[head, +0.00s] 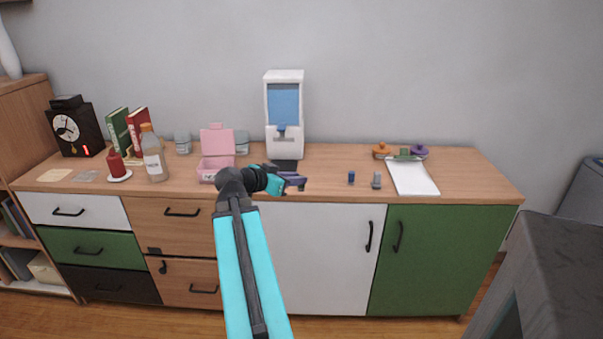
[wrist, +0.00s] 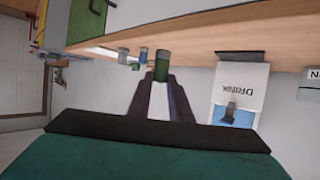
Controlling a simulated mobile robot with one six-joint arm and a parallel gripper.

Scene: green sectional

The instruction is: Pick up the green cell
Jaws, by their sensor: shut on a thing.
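The green cell (wrist: 162,66) is a short dark green cylinder with a lighter end, between my fingertips in the wrist view. My gripper (wrist: 161,80) is shut on it. In the head view my gripper (head: 295,181) is over the front part of the wooden counter, left of the blue cell (head: 351,177) and the grey cell (head: 377,181). I cannot make out the green cell clearly in the head view. The blue cell (wrist: 143,56) and the grey cell (wrist: 123,56) also show upright in the wrist view, left of the green cell.
A white drink dispenser (head: 285,146) stands behind my gripper, and an open pink box (head: 217,167) is to its left. A white board (head: 413,178) lies at right. A bottle (head: 153,157) and a red candle (head: 116,164) stand further left. The counter between gripper and blue cell looks clear.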

